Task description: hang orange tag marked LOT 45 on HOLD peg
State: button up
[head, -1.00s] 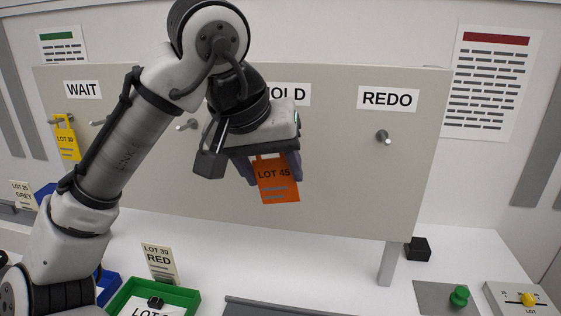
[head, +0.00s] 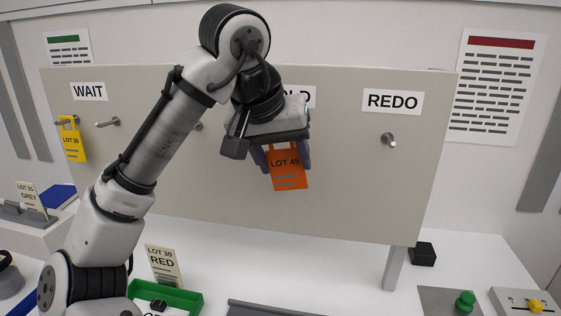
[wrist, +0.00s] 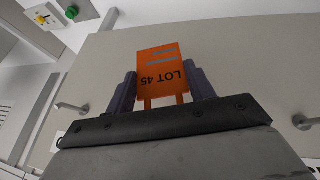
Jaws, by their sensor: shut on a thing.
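The orange tag marked LOT 45 (head: 288,172) hangs from my gripper (head: 287,153) in front of the grey peg board (head: 340,190). My gripper is shut on the tag's upper end. In the wrist view the tag (wrist: 160,66) shows upside down between the two dark fingers (wrist: 161,92). The HOLD label (head: 302,97) is partly covered by my gripper, so only its last letters show. A peg (head: 198,127) shows just right of my forearm in the head view. I cannot tell whether the tag touches any peg.
A yellow LOT 30 tag (head: 72,141) hangs on a peg under the WAIT label (head: 89,92). A bare peg (head: 389,140) is under the REDO label (head: 393,101). A green tray (head: 180,297) and a LOT 30 RED card (head: 164,266) are below on the white table.

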jog(key=shift+w+d+f+p, duration=0.15)
jog(key=shift+w, duration=0.65)
jog(key=shift+w+d+f+p, duration=0.2)
jog(key=shift+w, duration=0.55)
jog(key=shift+w+d+f+p, duration=0.15)
jog(key=shift+w, duration=0.65)
jog(key=o, duration=1)
